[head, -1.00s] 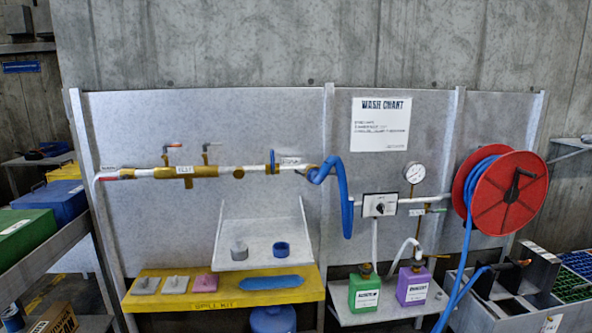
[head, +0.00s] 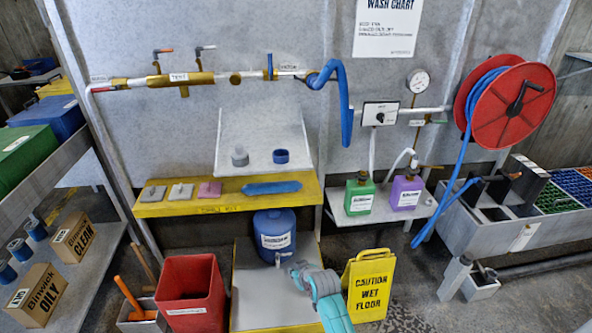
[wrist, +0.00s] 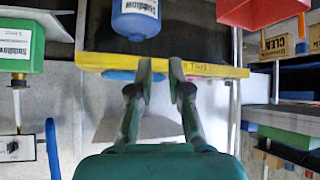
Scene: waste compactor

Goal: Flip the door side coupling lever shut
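A pale pipe with brass fittings runs along the grey panel in the head view. A blue lever (head: 270,62) stands upright on it, left of the curled blue hose (head: 345,92). Two more handles, one red-tipped (head: 163,50) and one grey (head: 206,47), stand above the brass test section (head: 180,79). The labels are too small to tell which is the door side. My gripper (head: 300,268) is low, in front of the blue drum and well below the pipe. In the wrist view, my gripper (wrist: 161,66) has its fingers apart with nothing between them.
A yellow-edged shelf (head: 215,203) with pads juts out below the pipe. The blue drum (head: 274,222) stands under it. A red bin (head: 190,285) and a yellow wet-floor sign (head: 369,287) flank my gripper. A red hose reel (head: 512,105) is at the right.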

